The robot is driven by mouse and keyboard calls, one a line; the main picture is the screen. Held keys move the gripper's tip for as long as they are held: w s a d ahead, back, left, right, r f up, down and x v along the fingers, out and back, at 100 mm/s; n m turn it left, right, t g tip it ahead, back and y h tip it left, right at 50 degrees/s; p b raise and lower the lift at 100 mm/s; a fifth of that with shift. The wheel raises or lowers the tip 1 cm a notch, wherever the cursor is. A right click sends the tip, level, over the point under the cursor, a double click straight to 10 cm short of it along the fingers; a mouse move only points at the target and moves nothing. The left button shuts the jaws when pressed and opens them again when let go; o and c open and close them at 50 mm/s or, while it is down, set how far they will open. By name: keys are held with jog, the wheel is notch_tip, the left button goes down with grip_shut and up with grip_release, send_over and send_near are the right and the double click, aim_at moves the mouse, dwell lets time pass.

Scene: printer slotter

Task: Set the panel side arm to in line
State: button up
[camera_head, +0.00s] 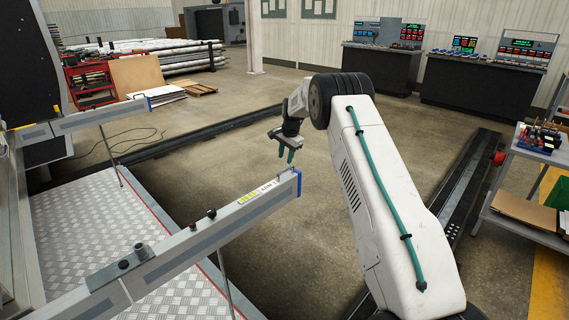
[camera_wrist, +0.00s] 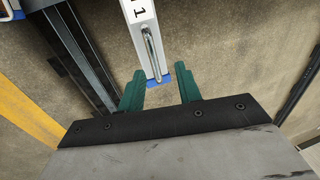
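Two long pale grey arms reach out from the machine at left in the head view: a near arm (camera_head: 182,248) and a far arm (camera_head: 108,115). I cannot tell which one the task means. The near arm has a yellow and white label and a blue end cap (camera_head: 299,182). My gripper (camera_head: 286,154) is beyond this end, its green fingers apart. In the wrist view, my gripper (camera_wrist: 160,73) is open and empty. A white arm end with a "1" (camera_wrist: 141,12), a metal handle (camera_wrist: 151,48) and a blue cap (camera_wrist: 156,79) shows between the fingers; contact is unclear.
A checkered metal platform (camera_head: 100,215) lies under the arms, and thin rods hang from them. Dark floor rails (camera_head: 470,185) run at right. A shelf cart (camera_head: 530,205) stands at far right. Open concrete floor (camera_head: 235,160) lies around my gripper.

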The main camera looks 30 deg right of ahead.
jog(key=shift+s+d+r, duration=0.1)
jog(key=shift+s+r, duration=0.05)
jog(key=shift+r, duration=0.6)
jog(key=shift+s+d+r, duration=0.1)
jog(key=shift+s+r, duration=0.05)
jog(key=shift+r, duration=0.55)
jog(key=s+a+f+n+g, duration=0.1)
jog(key=s+f+n+g, duration=0.1)
jog(key=s+f, duration=0.15)
jog(key=s+a+r+n+g, duration=0.1)
jog(key=s+a+r+n, duration=0.2)
jog(key=s+a+r, duration=0.6)
jog(key=s+a+r+n, duration=0.2)
jog(key=s+r+n, duration=0.15)
jog(key=s, duration=0.95)
jog(key=s+a+r+n+g, duration=0.1)
jog(key=s+a+r+n, duration=0.2)
jog(key=s+a+r, duration=0.6)
jog(key=s+a+r+n+t, duration=0.1)
jog(key=s, duration=1.1)
jog(key=s+a+r+n+t, duration=0.1)
jog(key=s+a+n+t, duration=0.1)
jog(key=s, duration=1)
jog(key=shift+s+a+h, duration=0.2)
jog(key=shift+s+h, duration=0.1)
jog(key=shift+s, duration=0.05)
